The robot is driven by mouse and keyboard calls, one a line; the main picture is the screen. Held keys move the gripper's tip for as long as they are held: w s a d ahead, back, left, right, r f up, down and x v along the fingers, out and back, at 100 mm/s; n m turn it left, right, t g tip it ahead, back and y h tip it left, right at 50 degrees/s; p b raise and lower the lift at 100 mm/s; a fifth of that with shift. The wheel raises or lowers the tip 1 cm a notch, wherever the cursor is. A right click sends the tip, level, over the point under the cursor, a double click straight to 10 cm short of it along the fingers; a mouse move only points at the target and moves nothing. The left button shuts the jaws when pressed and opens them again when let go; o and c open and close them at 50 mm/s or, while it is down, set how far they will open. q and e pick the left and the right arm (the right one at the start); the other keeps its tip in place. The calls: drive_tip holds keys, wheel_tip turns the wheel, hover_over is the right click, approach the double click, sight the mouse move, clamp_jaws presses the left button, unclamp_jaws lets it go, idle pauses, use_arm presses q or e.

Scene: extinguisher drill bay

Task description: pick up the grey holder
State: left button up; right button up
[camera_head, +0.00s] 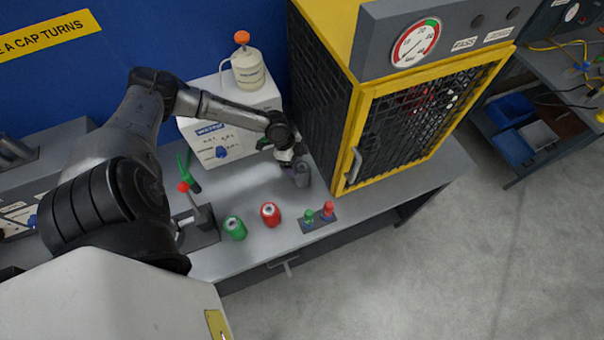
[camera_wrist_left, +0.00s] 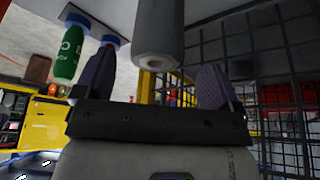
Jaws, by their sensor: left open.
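The grey holder (camera_head: 302,175) is a small dark grey cylinder standing on the bench beside the yellow-framed cage. My left gripper (camera_head: 291,157) is right beside it at its back side and partly overlaps it in the head view. In the left wrist view, the grey holder (camera_wrist_left: 157,40) hangs down from the top of the picture, with its round end between the two spread fingers of my left gripper (camera_wrist_left: 157,70). Gaps show on both sides of it, so the fingers do not appear to touch it. My right gripper is in neither view.
The cage (camera_head: 420,115) with its gauge stands close to the right of the holder. A white box (camera_head: 225,145) carrying a cream bottle (camera_head: 248,70) stands behind.

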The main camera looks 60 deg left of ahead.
sight(301, 169)
use_arm(q)
drive_tip(key=shift+p+x, duration=0.6)
drive_tip(key=shift+x, duration=2.25)
drive_tip(key=shift+s, duration=0.15)
drive_tip(key=c, duration=1.4)
drive_tip(key=shift+r, duration=0.1)
drive_tip(key=shift+c, duration=0.5)
drive_tip(key=shift+r, duration=0.1)
